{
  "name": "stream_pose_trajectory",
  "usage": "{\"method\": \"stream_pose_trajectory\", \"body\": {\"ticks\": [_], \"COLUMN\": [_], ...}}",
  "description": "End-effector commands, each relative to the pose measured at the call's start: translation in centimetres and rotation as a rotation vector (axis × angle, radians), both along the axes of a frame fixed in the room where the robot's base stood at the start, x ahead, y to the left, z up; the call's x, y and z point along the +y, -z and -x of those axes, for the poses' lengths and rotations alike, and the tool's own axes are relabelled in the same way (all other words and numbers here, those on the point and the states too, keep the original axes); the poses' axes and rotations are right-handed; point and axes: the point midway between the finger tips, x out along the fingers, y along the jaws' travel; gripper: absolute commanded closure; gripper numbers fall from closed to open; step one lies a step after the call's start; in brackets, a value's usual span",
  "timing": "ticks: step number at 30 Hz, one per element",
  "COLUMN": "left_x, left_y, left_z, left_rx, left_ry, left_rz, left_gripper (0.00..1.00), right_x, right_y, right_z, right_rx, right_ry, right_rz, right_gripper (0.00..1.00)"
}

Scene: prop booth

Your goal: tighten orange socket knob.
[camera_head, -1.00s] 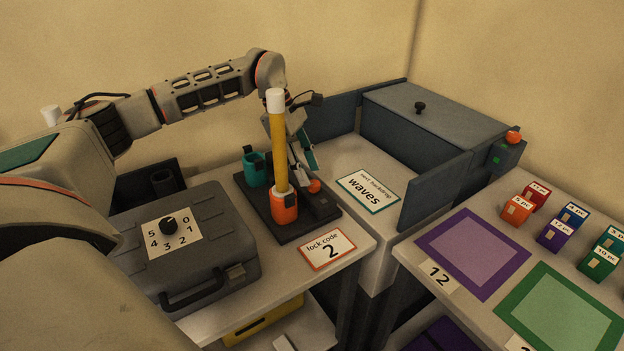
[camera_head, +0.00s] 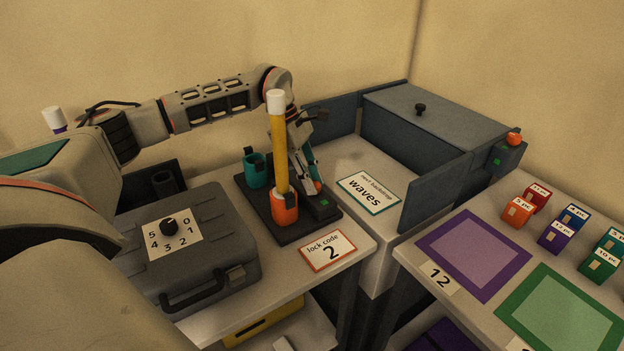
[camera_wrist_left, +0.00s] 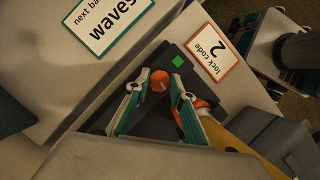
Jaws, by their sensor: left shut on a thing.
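The orange socket (camera_head: 285,208) stands on a dark base plate (camera_head: 258,213) and holds an upright yellow rod (camera_head: 279,155) with a white top. Beside it is a small orange knob (camera_head: 318,187) next to a dark block with a lit green square (camera_head: 324,203). My left gripper (camera_head: 309,186) comes down from behind and is shut on this knob. In the left wrist view the knob (camera_wrist_left: 160,80) sits between the fingertips (camera_wrist_left: 160,84), and the socket and rod are partly hidden by a finger. My right gripper is out of view.
A teal socket (camera_head: 256,170) stands behind the orange one. A grey case (camera_head: 215,232) with a dial is at the left. A "lock code 2" card (camera_head: 327,250) lies in front, a "waves" card (camera_head: 368,192) at the right. The rod stands close to my left gripper.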

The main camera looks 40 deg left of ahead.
Motion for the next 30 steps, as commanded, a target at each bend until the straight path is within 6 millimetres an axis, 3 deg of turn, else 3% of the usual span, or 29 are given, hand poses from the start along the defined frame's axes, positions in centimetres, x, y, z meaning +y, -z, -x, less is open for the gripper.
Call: {"method": "stream_pose_trajectory", "body": {"ticks": [8, 22, 23, 24, 30], "left_x": [0.0, 0.0, 0.0, 0.0, 0.0], "left_y": [-0.3, 0.0, 0.0, 0.0, 0.0], "left_z": [-0.2, -0.1, -0.1, -0.1, -0.1], "left_rx": [0.000, 0.001, 0.001, 0.001, 0.000], "left_ry": [0.178, 0.242, 0.242, 0.242, 0.240], "left_rz": [-0.001, 0.000, 0.000, 0.000, 0.000], "left_gripper": [0.98, 0.98, 0.72, 0.62, 0.61], "right_x": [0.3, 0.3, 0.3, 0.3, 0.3], "right_y": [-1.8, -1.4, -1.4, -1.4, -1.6], "right_z": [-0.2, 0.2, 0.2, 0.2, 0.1], "right_rx": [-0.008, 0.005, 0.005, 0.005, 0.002], "right_ry": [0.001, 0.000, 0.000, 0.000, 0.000], "right_rz": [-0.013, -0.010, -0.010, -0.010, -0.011], "right_gripper": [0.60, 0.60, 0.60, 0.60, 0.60]}}
